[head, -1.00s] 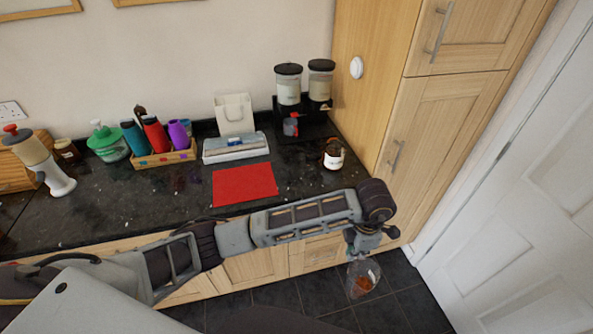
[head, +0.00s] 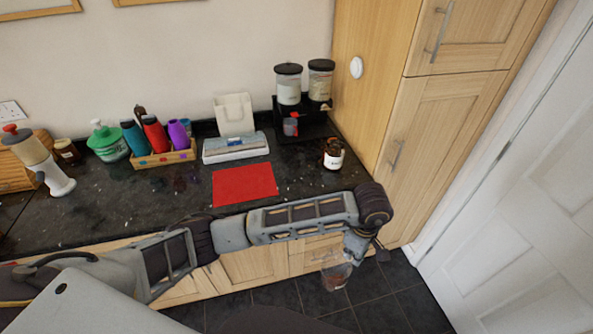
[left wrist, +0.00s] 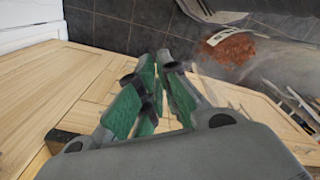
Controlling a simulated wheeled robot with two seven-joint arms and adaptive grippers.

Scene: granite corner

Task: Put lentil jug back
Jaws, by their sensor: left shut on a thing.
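The lentil jug (head: 336,274) is clear, with orange-brown lentils inside. It hangs in front of the counter's lower cupboards, over the dark floor. My left gripper (head: 349,255) is shut on it, at the jug's upper right side in the head view. In the left wrist view the green-padded fingers (left wrist: 156,85) are close together, and the clear jug with its lentils (left wrist: 232,47) lies beside them at upper right. The exact place of the grip is hard to make out. My right gripper is not in view.
A red mat (head: 245,185) lies on the dark counter (head: 110,205). A white box (head: 235,147) and a wooden caddy of bottles (head: 165,158) stand behind. A tall cupboard (head: 440,120) closes the right side.

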